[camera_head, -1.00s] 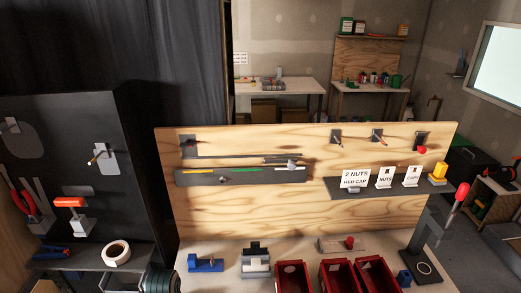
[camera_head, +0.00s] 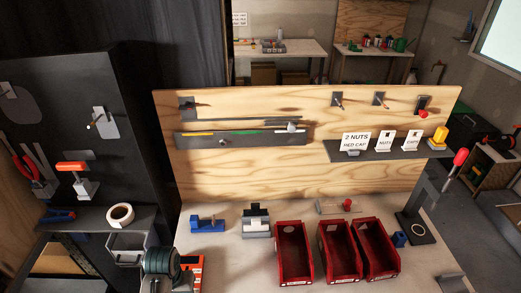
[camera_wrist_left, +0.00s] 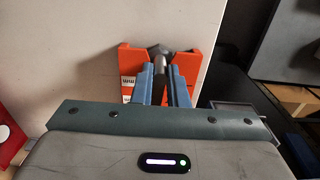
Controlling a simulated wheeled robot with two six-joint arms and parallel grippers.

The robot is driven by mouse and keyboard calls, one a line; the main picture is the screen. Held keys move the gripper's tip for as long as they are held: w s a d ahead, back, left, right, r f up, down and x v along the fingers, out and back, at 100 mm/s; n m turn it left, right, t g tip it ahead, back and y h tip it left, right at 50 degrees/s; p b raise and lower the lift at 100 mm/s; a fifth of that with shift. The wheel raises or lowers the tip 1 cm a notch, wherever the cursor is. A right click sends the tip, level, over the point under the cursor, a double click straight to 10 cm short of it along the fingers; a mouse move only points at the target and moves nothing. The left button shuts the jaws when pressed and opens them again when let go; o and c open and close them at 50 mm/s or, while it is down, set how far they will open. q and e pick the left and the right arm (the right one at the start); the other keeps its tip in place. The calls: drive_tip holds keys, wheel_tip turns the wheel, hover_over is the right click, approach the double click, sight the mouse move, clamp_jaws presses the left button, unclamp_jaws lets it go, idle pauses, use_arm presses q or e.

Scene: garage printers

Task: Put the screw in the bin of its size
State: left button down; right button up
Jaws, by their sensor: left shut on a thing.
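In the left wrist view my left gripper (camera_wrist_left: 162,75) is shut on a dark grey screw (camera_wrist_left: 158,51), whose wide end sticks out beyond the fingertips. The screw's far end is at an orange block (camera_wrist_left: 194,61) with a white label, partly hidden by the fingers; I cannot tell if they touch. An orange piece (camera_head: 197,262) also shows at the bench's lower left in the head view. Three red bins (camera_head: 295,282) (camera_head: 346,277) (camera_head: 385,272) stand on the bench; their size labels are unreadable. My right gripper is not in view.
A plywood panel (camera_head: 250,185) closes the back. Bare bench lies between the spool and the left bin.

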use_arm(q)
drive_tip(key=shift+s+d, duration=0.15)
drive_tip(key=shift+s, duration=2)
drive_tip(key=shift+r, duration=2.5)
